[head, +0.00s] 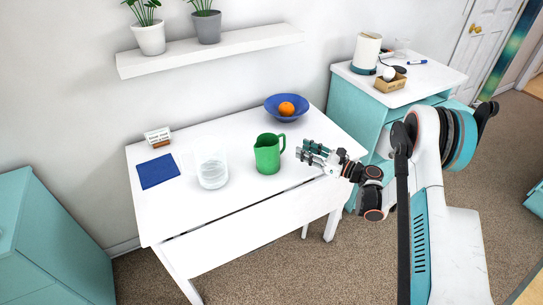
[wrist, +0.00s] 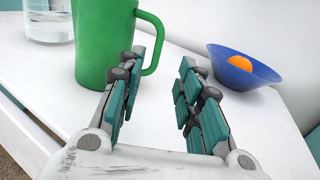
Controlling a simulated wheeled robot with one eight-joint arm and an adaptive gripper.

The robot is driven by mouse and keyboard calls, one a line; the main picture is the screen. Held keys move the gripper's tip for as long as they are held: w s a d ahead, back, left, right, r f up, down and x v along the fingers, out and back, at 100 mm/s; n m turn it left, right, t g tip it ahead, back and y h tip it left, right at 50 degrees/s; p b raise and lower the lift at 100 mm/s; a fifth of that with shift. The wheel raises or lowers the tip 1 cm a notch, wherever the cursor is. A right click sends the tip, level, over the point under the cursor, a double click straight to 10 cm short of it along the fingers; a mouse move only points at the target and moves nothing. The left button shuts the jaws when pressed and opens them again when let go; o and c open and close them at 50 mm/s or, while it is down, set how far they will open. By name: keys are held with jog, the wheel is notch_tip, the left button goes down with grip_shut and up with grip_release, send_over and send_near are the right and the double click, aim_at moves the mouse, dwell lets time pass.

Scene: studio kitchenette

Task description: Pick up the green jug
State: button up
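The green jug (head: 267,154) stands upright on the white table, with its handle on the right. In the wrist view the jug (wrist: 98,40) is just ahead and to the left, its handle reaching in front of the space between the fingers. My gripper (head: 301,152) is at the table's right side, just right of the jug. In the wrist view my gripper (wrist: 159,75) has its two fingers spread apart with nothing between them. The left finger overlaps the lower right of the jug in that view; I cannot tell whether they touch.
A blue bowl (head: 273,103) with an orange (head: 286,108) stands behind the jug. A clear glass container (head: 212,172) stands left of it. A blue cloth (head: 158,171) and a small sign (head: 157,136) lie farther left. The white table (head: 225,216) is clear in front.

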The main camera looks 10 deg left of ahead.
aim_at(284, 146)
jog(key=x, duration=0.4)
jog(key=shift+b, duration=0.4)
jog(key=x, duration=0.1)
jog(key=b+x, duration=0.1)
jog(key=x, duration=0.1)
jog(key=b+x, duration=0.1)
jog(key=shift+a+f, duration=0.35)
jog(key=shift+w+a+r, duration=0.1)
jog(key=shift+w+a, duration=0.05)
jog(key=shift+a, duration=0.2)
grip_shut()
